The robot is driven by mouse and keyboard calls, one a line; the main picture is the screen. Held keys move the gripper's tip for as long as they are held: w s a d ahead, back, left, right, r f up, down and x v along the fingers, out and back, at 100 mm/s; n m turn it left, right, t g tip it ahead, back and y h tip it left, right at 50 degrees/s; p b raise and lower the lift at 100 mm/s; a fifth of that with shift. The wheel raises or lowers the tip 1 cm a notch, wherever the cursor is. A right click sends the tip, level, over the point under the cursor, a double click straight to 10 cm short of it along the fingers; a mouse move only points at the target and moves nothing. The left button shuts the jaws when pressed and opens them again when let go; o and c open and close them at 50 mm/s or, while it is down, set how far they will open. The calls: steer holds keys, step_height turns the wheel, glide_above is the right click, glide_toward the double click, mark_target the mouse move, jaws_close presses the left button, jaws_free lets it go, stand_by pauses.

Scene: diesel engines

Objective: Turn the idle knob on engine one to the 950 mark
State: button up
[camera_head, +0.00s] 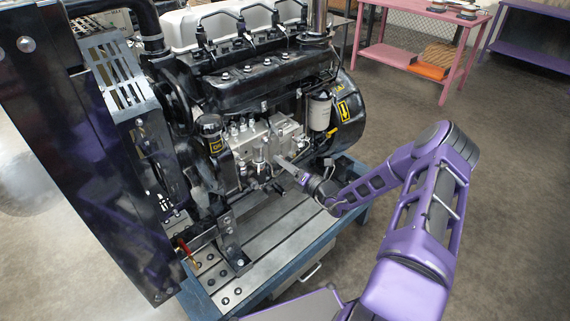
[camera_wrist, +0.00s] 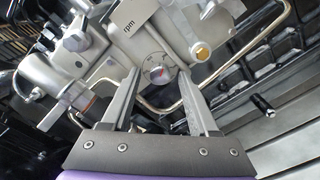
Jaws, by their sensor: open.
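The idle knob (camera_wrist: 157,72) is a small round dial with a red pointer, set in the grey pump housing below the letters "rpm" in the wrist view. My gripper (camera_wrist: 160,76) is open, with one finger on each side of the knob in the picture. I cannot tell whether the fingers touch it or stop short of it. The marks around the dial are too small to read. In the head view my gripper (camera_head: 281,162) reaches the grey pump (camera_head: 252,150) on the side of the black engine (camera_head: 265,75); the knob cannot be made out there.
Metal fuel pipes (camera_wrist: 262,58) run right of the knob. A white filter (camera_head: 320,110) and a black oil cap (camera_head: 209,122) flank the pump. The engine stands on a blue-edged bench (camera_head: 300,262). A pink table (camera_head: 400,55) is at the back; floor between is clear.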

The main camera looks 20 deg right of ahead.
steer(key=v, duration=1.7)
steer(key=shift+s, duration=0.2)
steer(key=shift+d, duration=0.1)
